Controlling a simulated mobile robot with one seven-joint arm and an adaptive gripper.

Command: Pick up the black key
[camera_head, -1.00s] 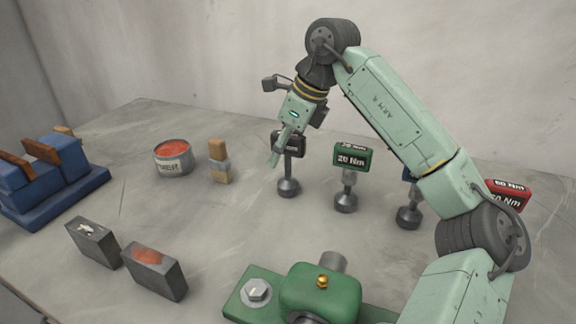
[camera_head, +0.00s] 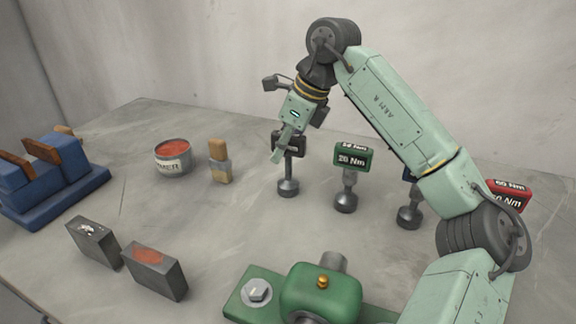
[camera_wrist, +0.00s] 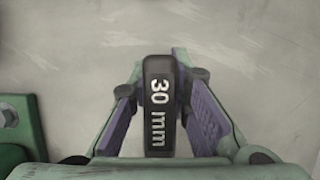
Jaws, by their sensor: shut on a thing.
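The black key (camera_head: 289,172) stands upright on the table, with a dark block head and a grey shaft down to a round socket foot. In the wrist view the black key (camera_wrist: 159,105) shows its top, marked "30 mm", between the two fingers. My gripper (camera_head: 283,148) reaches down from above and is shut on the key's head, with one finger on each side. The wrist view also shows my gripper (camera_wrist: 160,100) with its purple pads at the head's sides. The key's foot appears to rest on the table; part of its head is hidden by a finger.
A green key (camera_head: 348,175) marked 20 Nm, a blue key (camera_head: 409,205) and a red key (camera_head: 509,194) stand to the right. A brush (camera_head: 219,162) and a tin (camera_head: 173,157) are to the left. A green machine part (camera_head: 318,290) lies in front.

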